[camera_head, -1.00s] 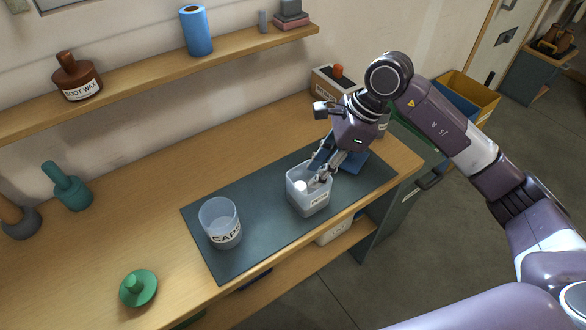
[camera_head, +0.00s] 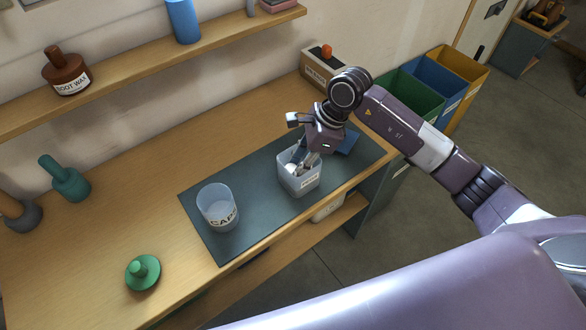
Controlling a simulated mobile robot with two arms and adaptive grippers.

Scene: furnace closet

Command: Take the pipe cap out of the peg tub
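The peg tub (camera_head: 301,184), a pale grey square tub with a small label, stands on the dark mat (camera_head: 252,211) on the workbench. A white rounded thing, which looks like the pipe cap (camera_head: 291,168), shows inside it near the left wall. My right gripper (camera_head: 303,163) points down into the tub's mouth, its fingers beside the white cap. The fingertips are partly hidden by the tub wall, and I cannot tell whether they touch the cap. My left gripper is not in view.
A clear tub labelled CAPS (camera_head: 218,208) stands on the mat left of the peg tub. A green knobbed lid (camera_head: 143,272) lies near the front edge. Teal (camera_head: 68,180) and grey tools stand at left. A shelf (camera_head: 150,78) runs above.

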